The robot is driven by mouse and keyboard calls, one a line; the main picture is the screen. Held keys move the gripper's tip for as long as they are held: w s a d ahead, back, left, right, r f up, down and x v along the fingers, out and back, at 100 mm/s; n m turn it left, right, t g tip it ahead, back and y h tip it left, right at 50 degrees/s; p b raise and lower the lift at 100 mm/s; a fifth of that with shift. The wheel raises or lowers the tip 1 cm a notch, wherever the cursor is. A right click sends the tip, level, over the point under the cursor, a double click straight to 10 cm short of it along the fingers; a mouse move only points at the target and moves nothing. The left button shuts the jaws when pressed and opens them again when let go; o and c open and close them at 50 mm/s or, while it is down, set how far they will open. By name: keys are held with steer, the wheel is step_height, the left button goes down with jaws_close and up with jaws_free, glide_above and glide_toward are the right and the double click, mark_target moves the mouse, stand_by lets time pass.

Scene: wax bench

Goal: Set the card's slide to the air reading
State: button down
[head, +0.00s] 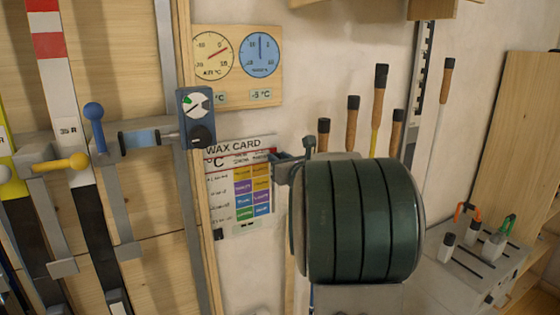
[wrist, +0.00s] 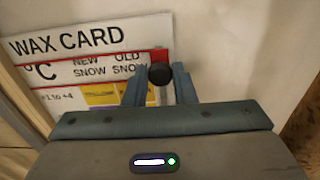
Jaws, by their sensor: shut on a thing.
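The wax card (head: 222,150) hangs on the wall, with coloured rows below a "°C, new snow, old snow" heading; it also shows in the wrist view (wrist: 65,42). Red lines (wrist: 90,58) run above and below that heading, above the "+1 to +4" row. My gripper (head: 277,158) is at the card's upper right edge. In the wrist view its fingers (wrist: 160,82) are shut on a black knob (wrist: 160,74), taken as the slide's. The air dial (head: 212,56) has a red needle pointing up and right; its readout below is partly hidden.
My dark green arm link covers the area right of the card.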

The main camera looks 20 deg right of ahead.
step_height(320, 180, down, 4)
steer(key=b, duration=0.4)
steer(key=shift+b, duration=0.4)
steer(key=shift+r, duration=0.1)
steer(key=c, duration=1.2)
jaws_free()
steer(key=s+b, duration=0.1)
steer(key=s, duration=0.3)
steer(key=s+b, duration=0.1)
steer(key=s, duration=0.4)
steer(key=s+b, duration=0.1)
steer(key=s, duration=0.4)
steer(key=shift+d, duration=0.25)
steer(key=shift+w, duration=0.1)
